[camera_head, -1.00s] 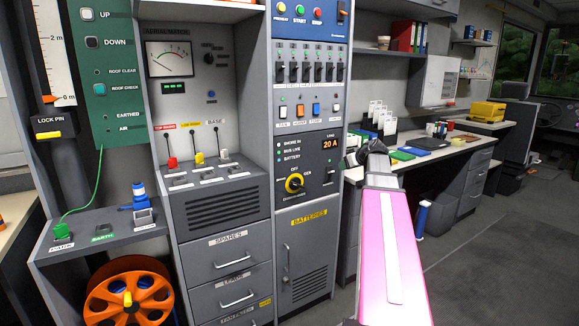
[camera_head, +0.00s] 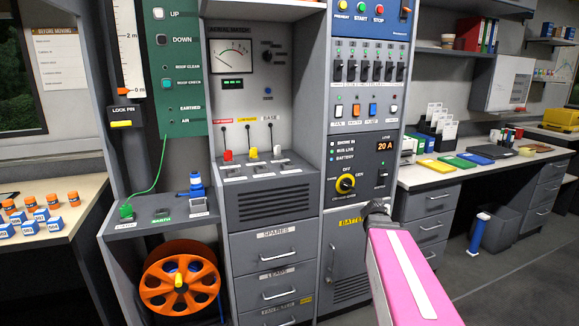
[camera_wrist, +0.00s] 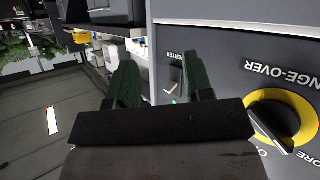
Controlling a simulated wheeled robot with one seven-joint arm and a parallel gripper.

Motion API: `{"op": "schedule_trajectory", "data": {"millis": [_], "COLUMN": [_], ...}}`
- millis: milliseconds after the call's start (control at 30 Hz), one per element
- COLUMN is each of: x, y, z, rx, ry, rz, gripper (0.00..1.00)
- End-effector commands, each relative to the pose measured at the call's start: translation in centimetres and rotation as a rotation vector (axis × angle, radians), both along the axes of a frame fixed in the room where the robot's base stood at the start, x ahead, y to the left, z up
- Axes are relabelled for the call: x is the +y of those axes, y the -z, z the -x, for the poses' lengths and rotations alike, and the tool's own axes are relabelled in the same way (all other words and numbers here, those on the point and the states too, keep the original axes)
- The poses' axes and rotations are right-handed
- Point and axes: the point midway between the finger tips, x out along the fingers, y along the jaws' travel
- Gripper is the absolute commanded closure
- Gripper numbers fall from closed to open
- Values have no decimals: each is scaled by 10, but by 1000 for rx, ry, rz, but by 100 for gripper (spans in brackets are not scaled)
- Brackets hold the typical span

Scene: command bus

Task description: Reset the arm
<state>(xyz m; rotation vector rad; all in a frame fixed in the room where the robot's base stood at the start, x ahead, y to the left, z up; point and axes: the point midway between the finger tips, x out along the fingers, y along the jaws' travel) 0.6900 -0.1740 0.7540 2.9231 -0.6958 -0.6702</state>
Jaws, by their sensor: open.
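My arm, with its pink link, reaches up from the bottom right in the head view. My gripper (camera_head: 378,210) shows small and dark there, in front of the grey battery cabinet (camera_head: 345,262). In the wrist view my gripper's two green fingers (camera_wrist: 162,78) stand apart with nothing between them. The wrist picture is upside down. The yellow change-over knob (camera_wrist: 290,108) lies to the right of the fingers. The inverter switch (camera_wrist: 175,80) shows between and beyond them. The fingers appear apart from the panel, but the distance is hard to tell.
A blue and grey switch panel (camera_head: 365,75) rises above the cabinet. An orange cable reel (camera_head: 180,283) sits at lower left. A side table (camera_head: 85,192) at left holds small bottles and blue boxes. A desk (camera_head: 430,178) with folders stands at right.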

Motion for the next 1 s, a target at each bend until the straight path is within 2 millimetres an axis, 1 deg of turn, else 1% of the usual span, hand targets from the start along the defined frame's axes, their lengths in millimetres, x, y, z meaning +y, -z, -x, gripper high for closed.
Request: {"op": "schedule_trajectory", "data": {"millis": [33,100,167,200,267,300,400,500,633,733,1000], "x": [13,30,48,60,81,94,126,152,170,175,175], "y": [25,58,85,101,123,136,159,172,179,181,181], "z": [19,45,68,83,108,124,160,188,209,214,213], "rx": [95,245,378,465,595,676,854,983,1073,1095,1095], "ry": [20,36,31,19,-12,-40,-122,-204,-275,-295,-295], "rz": [-25,-66,-104,-132,-175,-203,-272,-330,-374,-386,-386], "gripper": [53,53,53,53,53,53,53,53,53,53,53]}}
